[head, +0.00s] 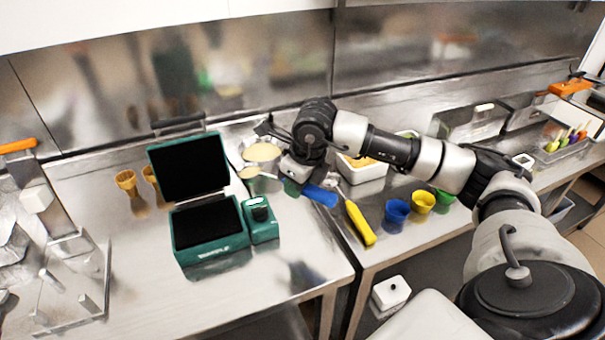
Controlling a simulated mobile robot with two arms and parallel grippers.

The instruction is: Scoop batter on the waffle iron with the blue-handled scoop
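The waffle iron (211,222) is green with black plates and stands open on the left counter, its lid (188,167) raised. A metal bowl (247,141) of pale batter (262,152) stands right of it. The blue-handled scoop (321,196) is at my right gripper (294,174); its cup (251,173), holding pale batter, sticks out left, in front of the bowl. The blue handle shows to the right of the gripper. My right gripper appears shut on the scoop, though its fingertips are mostly hidden. My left gripper is out of view.
A yellow-handled scoop (360,222) lies right of the gripper. Blue (397,212), yellow (423,202) and green (444,198) cups stand further right.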

